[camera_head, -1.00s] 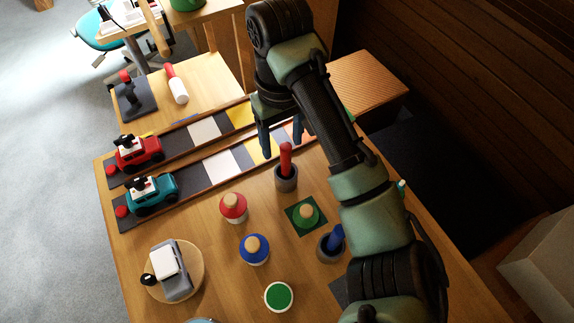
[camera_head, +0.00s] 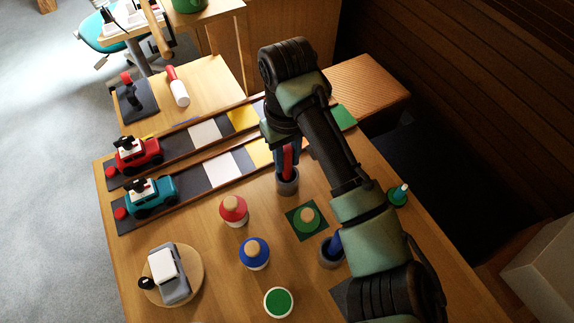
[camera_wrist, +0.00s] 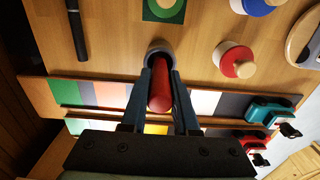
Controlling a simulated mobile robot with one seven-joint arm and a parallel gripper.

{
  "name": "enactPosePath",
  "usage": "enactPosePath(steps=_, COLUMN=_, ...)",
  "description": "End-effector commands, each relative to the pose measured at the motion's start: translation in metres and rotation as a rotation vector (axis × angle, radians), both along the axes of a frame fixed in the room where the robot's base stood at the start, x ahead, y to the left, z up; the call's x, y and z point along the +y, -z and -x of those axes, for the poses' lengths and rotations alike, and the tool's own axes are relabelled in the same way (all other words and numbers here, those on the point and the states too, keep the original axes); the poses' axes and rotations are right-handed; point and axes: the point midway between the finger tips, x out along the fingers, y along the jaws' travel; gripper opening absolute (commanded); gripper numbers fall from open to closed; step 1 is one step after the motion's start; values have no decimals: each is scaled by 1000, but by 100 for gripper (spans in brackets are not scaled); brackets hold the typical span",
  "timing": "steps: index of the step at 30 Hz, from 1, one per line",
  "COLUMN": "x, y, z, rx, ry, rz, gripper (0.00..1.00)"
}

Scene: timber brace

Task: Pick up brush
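The brush (camera_head: 287,160) has a red handle and stands upright in a grey cup (camera_head: 288,186) on the wooden table. In the wrist view the red handle (camera_wrist: 160,92) points up toward my palm, and the cup (camera_wrist: 160,50) rim shows behind it. My gripper (camera_head: 286,162) is lowered over the handle. In the wrist view its two blue-grey fingers (camera_wrist: 162,80) are apart, one on each side of the handle. I see no clear grip on it. The brush's lower end is hidden in the cup.
A blue handle (camera_head: 335,241) stands in another grey cup (camera_head: 331,256). Striped tracks (camera_head: 215,170) with a red car (camera_head: 137,153) and a teal car (camera_head: 150,196) lie left.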

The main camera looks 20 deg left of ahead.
Motion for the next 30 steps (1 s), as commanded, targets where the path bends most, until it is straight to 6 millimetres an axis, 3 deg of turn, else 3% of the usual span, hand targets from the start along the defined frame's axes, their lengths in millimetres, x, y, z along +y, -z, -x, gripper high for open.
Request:
enactPosePath(steps=1, x=0, y=0, z=0, rx=0, ry=0, rz=0, gripper=18)
enactPosePath(steps=4, x=0, y=0, z=0, rx=0, ry=0, rz=0, gripper=0)
enactPosePath(steps=17, x=0, y=-4, z=0, rx=-1, ry=0, rz=0, gripper=0)
enactPosePath(steps=20, x=1, y=-17, z=-1, rx=-3, ry=-1, rz=-2, gripper=0)
enactPosePath(steps=30, x=0, y=-86, z=-1, rx=-5, ry=-1, rz=2, gripper=0)
